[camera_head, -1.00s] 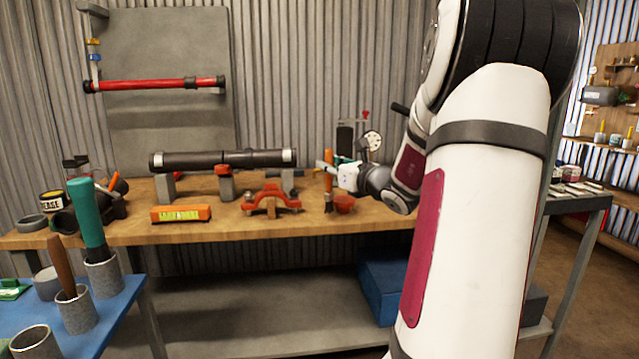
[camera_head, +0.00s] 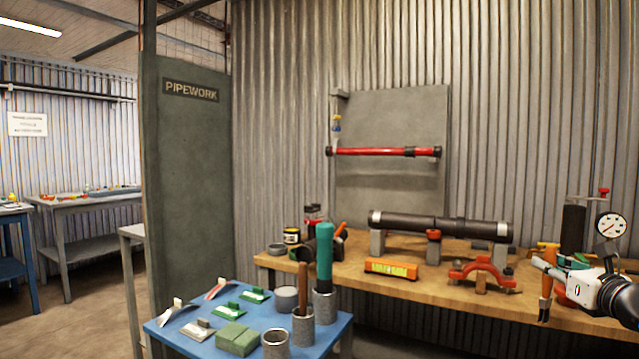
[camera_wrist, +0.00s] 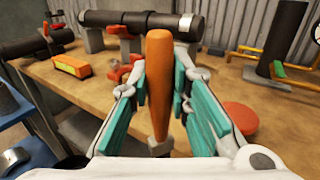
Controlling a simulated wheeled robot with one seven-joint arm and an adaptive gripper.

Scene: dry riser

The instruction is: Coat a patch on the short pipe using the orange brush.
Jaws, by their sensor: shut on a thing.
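The orange brush (camera_head: 547,285) stands upright in my gripper (camera_head: 549,267) at the right of the workbench, bristle end down. In the wrist view its orange handle (camera_wrist: 160,75) is between the teal finger pads of my gripper (camera_wrist: 158,95), which is shut on it. A long black pipe (camera_head: 440,223) with pale bands near its ends lies across stands at the back of the bench. A shorter dark pipe (camera_head: 324,248) lies at the bench's left end, partly hidden by a green-handled tool.
A red clamp (camera_head: 482,272) and an orange level (camera_head: 391,268) lie before the long pipe. An upright black cylinder (camera_head: 573,232) and a gauge (camera_head: 610,226) stand behind my gripper. A blue table (camera_head: 190,344) with pots and tools stands at front left.

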